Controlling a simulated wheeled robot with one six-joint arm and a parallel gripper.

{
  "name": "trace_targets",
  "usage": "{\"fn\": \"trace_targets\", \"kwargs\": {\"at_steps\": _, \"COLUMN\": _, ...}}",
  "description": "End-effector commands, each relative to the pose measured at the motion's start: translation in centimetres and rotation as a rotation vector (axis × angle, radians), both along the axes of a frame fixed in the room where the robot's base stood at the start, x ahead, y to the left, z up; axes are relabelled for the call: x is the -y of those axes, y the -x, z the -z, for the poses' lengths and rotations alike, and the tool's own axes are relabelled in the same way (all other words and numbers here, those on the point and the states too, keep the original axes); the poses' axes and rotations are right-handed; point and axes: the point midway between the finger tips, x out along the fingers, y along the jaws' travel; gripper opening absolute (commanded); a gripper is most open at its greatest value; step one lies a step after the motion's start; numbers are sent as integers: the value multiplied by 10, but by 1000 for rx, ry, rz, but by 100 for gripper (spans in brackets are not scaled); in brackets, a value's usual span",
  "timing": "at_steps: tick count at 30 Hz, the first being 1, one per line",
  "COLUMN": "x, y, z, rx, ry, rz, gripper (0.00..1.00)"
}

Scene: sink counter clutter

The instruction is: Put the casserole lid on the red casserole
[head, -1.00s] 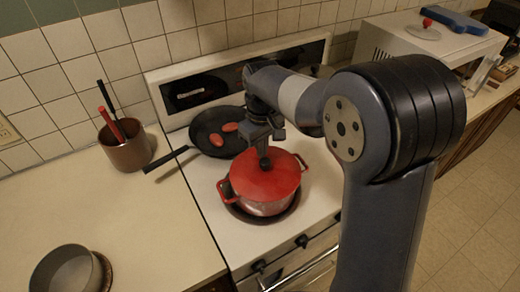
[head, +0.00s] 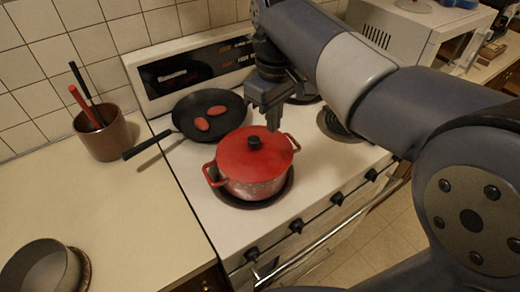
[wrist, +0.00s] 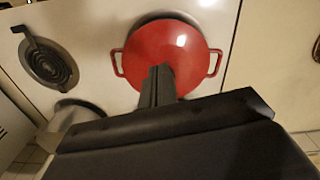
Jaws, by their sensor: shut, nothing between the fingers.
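The red casserole (head: 254,185) stands on a front burner of the stove, its two handles sticking out at the sides. The red casserole lid (head: 232,155), with a dark knob, lies on top of it and looks level, covering the opening. My gripper (head: 273,126) is shut and empty, above and just behind the lid's knob in the head view, apart from it as far as I can tell. In the wrist view the red lid (wrist: 188,52) shows beyond my gripper (wrist: 160,72), which hides the knob and part of the lid.
A black pan (head: 184,124) with two reddish oval pieces sits behind the casserole, its handle pointing left. A brown pot (head: 107,140) with utensils and a grey pot (head: 42,268) stand on the left counter. A white microwave (head: 392,30) is at the back right.

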Motion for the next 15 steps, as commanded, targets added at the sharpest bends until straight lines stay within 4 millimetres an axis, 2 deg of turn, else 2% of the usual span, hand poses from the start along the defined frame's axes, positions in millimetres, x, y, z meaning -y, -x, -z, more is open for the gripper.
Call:
{"fn": "trace_targets", "kwargs": {"at_steps": 7, "x": 4, "y": 6, "z": 20, "rx": -4, "ry": 2, "rz": -2, "gripper": 0}}
{"fn": "trace_targets", "kwargs": {"at_steps": 15, "x": 4, "y": 7, "z": 77, "rx": -6, "ry": 3, "rz": -2, "gripper": 0}}
